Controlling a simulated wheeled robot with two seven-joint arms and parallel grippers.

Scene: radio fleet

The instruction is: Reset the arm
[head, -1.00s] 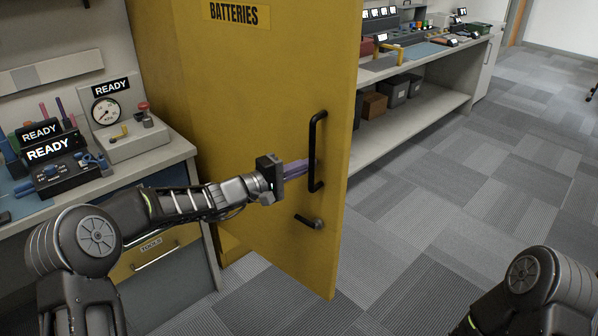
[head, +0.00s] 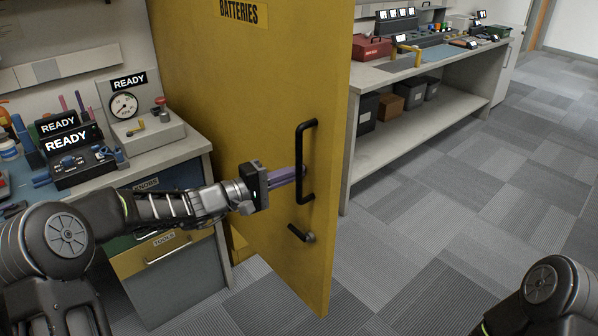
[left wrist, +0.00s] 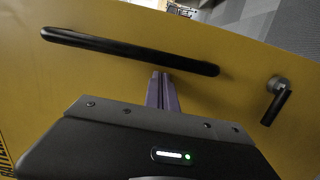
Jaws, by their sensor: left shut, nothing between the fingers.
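My left gripper (head: 300,173) is shut, with its purple fingers together, at the long black bar handle of a yellow cabinet door. It also shows in the left wrist view (left wrist: 160,76). The bar handle (head: 301,135) stands upright on the yellow door (head: 240,90), which is marked BATTERIES. In the left wrist view the handle (left wrist: 110,46) crosses just beyond the fingertips. Whether the fingers touch it or the door, I cannot tell. A small black lever (head: 299,233) sits below the handle. My right gripper is out of view; only part of my right arm shows at lower right.
A bench with drawers (head: 170,275) at left holds READY devices and a gauge box (head: 150,135). A long workbench (head: 440,65) behind the door carries several devices, with bins on its lower shelf. The carpet floor (head: 450,220) at right is clear.

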